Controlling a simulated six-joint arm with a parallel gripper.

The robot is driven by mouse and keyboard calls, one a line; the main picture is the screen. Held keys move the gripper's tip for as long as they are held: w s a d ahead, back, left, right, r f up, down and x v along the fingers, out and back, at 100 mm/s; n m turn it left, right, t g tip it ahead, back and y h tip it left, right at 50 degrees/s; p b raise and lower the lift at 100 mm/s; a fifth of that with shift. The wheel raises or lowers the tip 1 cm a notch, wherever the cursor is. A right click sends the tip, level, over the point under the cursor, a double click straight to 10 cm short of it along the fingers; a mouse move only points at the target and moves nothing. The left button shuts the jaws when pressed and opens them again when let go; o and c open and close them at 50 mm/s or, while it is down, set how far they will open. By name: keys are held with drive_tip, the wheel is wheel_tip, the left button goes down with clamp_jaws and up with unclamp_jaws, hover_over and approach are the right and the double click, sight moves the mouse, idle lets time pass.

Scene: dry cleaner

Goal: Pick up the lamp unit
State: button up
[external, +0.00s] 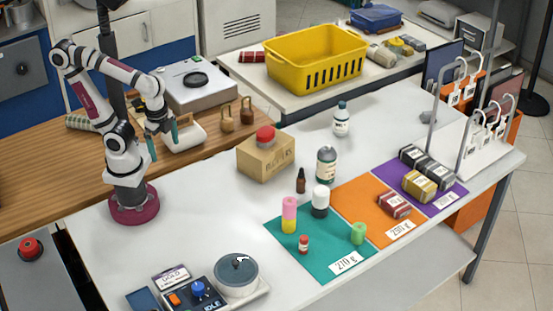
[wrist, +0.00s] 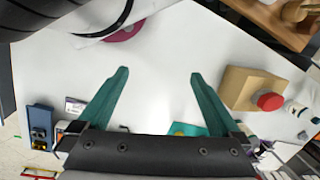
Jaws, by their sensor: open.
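My gripper (external: 163,140) is raised at the left, near the edge between the wooden counter and the white table. Its two teal fingers are apart with nothing between them; in the wrist view the gripper (wrist: 158,74) points over bare white table. I cannot tell for sure which thing is the lamp unit. A red dome (external: 265,134) sits on a cardboard box (external: 264,160) to the right of my gripper; the dome (wrist: 270,101) and box (wrist: 238,88) also show in the wrist view. A pink and yellow cylinder (external: 289,214) stands upright on the teal mat (external: 318,262).
A control box (external: 193,296) and a round grey-lidded device (external: 237,276) stand at the front. An orange mat (external: 352,197) holds packets. A yellow basket (external: 317,56) is behind. The table's left-middle is clear.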

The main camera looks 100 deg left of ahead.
idle(0.3)
drive_tip(key=w+d+f+n+t+h, duration=0.1)
drive_tip(key=w+d+n+h, duration=0.35)
drive_tip(key=w+n, duration=0.4)
drive_tip(key=w+d+f+n+t+h, duration=0.1)
drive_tip(key=w+d+n+h, duration=0.2)
drive_tip(key=w+n+h, duration=0.45)
drive_tip(key=n+t+y, duration=0.4)
drive_tip(key=n+t, duration=0.6)
drive_tip(key=n, duration=1)
approach(328, 199)
drive_tip(key=x, duration=1)
drive_tip(key=shift+w, duration=0.1)
drive_tip(key=c, duration=1.5)
